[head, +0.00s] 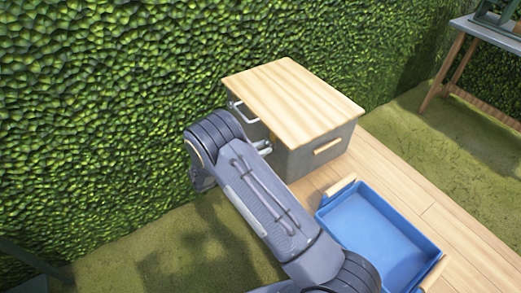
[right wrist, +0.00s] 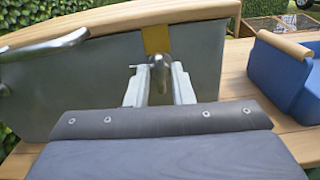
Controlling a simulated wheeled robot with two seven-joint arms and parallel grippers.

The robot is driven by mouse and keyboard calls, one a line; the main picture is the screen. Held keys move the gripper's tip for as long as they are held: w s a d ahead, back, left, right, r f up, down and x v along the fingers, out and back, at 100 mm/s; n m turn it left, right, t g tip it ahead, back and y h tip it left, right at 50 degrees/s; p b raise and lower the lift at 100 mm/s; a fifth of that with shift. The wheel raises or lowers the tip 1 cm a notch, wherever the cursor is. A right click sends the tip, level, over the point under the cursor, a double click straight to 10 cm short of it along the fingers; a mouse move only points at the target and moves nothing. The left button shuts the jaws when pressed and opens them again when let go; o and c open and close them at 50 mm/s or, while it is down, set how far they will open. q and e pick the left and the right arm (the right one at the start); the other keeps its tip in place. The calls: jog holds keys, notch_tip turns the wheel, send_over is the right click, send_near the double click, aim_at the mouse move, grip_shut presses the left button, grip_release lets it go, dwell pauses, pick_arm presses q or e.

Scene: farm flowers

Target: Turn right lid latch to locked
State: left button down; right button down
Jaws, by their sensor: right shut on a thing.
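A grey box (head: 322,157) with a pale wooden lid (head: 290,95) stands on a wooden deck. In the right wrist view, a small metal latch (right wrist: 160,65) sits on the box's grey front wall (right wrist: 75,88), just below a yellow patch (right wrist: 157,39) under the lid's edge. My right gripper (right wrist: 159,84) is shut on the latch, with one finger on each side of it. The lid is down on the box. In the head view, my right arm covers part of the box front, and the latch is hard to make out. My left gripper is not in view.
A metal bar handle (head: 240,107) sticks out of the box left of the latch. A wooden grip (head: 328,146) is on its right side. A blue tray (head: 385,235) lies on the deck close by. A leafy hedge (head: 110,100) rises behind. A table (head: 490,38) stands far right.

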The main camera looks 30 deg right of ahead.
jog(key=shift+s+f+m+b, duration=0.15)
jog(key=shift+m+b, duration=3.65)
jog(key=shift+m, duration=0.5)
jog(key=shift+s+f+m+b, duration=0.1)
jog(key=shift+f+m+b, duration=0.05)
jog(key=shift+m+b, duration=3.9)
jog(key=shift+m, duration=0.45)
jog(key=c, duration=1.3)
grip_release()
jog(key=shift+d, duration=0.1)
jog(key=a, duration=0.2)
jog(key=a+p, duration=0.1)
jog(key=a, duration=0.5)
jog(key=shift+s, duration=0.3)
